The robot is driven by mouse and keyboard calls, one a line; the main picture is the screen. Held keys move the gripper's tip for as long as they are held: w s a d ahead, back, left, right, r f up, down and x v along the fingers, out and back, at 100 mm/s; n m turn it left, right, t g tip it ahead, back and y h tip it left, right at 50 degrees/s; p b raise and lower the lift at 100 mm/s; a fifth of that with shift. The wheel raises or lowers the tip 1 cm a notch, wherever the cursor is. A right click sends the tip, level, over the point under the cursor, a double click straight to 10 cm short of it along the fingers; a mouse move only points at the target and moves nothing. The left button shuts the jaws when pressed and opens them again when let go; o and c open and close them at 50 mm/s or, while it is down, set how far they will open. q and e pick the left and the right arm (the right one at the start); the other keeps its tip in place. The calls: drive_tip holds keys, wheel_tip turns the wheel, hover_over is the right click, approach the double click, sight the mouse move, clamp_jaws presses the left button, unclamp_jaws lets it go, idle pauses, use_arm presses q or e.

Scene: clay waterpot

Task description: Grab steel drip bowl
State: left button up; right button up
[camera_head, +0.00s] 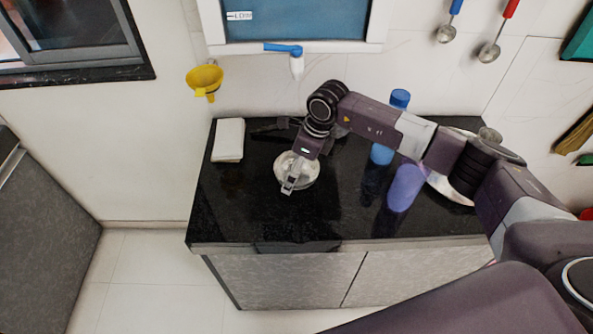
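A small round silvery bowl (309,173), which looks like the steel drip bowl, sits on the black countertop, left of the middle in the head view. My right arm reaches in from the right, and its gripper (289,187) points down over the bowl. The fingertips are at the bowl's front side and hide part of it. I cannot tell whether they touch the rim or are closed on it. My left gripper is not in view.
A blue bottle (382,153) and a purple cylinder (405,188) stand right of the bowl, below my arm. A pale block (228,139) lies at the back left. A white dish (449,188) is partly hidden behind my arm. The counter's front left (232,215) is clear.

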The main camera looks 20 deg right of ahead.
drive_tip(key=c, duration=1.1)
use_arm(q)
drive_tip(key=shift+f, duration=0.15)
